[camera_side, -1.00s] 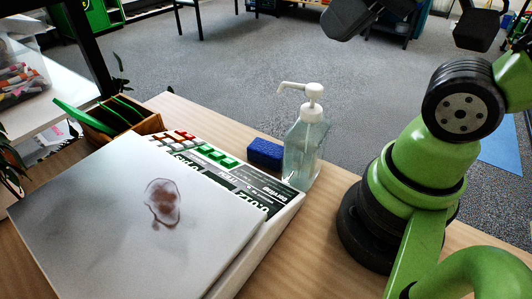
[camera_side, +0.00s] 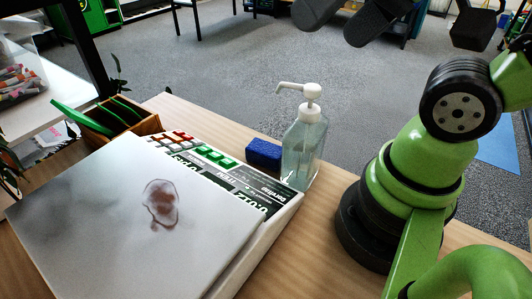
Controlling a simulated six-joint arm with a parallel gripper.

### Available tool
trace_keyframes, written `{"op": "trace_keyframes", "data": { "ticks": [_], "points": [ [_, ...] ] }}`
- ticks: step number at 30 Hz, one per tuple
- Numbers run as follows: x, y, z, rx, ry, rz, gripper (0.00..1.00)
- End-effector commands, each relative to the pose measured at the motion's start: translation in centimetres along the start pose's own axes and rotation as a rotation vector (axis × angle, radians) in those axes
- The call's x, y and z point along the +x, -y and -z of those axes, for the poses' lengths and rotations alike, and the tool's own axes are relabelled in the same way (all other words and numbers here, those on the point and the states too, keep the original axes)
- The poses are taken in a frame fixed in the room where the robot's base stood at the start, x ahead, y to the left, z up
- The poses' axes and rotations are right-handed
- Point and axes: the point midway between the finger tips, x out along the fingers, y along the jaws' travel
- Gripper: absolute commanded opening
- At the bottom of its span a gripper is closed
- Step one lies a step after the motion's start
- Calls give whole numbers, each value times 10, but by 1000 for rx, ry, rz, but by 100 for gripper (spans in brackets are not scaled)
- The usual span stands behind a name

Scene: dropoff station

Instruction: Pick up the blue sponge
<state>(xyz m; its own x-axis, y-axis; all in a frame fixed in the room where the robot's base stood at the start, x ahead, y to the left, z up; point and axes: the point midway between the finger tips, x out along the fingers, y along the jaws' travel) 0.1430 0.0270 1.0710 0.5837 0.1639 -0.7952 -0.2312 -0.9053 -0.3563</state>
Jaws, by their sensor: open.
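The blue sponge (camera_side: 264,154) lies on the wooden table, just behind the white box and to the left of the clear pump bottle. It appears close to or touching the bottle; I cannot tell which. My gripper (camera_side: 338,22) is at the top of the picture, high above the table and well away from the sponge. Its dark fingers are apart, with nothing seen between them. The upper part of the gripper is cut off by the picture edge.
The clear pump bottle (camera_side: 304,145) with a white pump stands upright right beside the sponge. A white box (camera_side: 255,262) with a stained grey top fills the front left. A wooden holder (camera_side: 148,124) with green items stands at the back left. Bare table (camera_side: 308,250) lies right of the box.

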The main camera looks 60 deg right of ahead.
Motion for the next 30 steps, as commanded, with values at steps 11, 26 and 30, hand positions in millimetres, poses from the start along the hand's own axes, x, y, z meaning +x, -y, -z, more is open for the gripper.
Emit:
{"op": "trace_keyframes", "data": {
  "ticks": [11,26,30],
  "points": [
    [-39,20,33,-136,44,-34,100],
    [1,29,102,-1441,599,-186,100],
    [12,34,113,-1642,717,-171,100]
  ]
}}
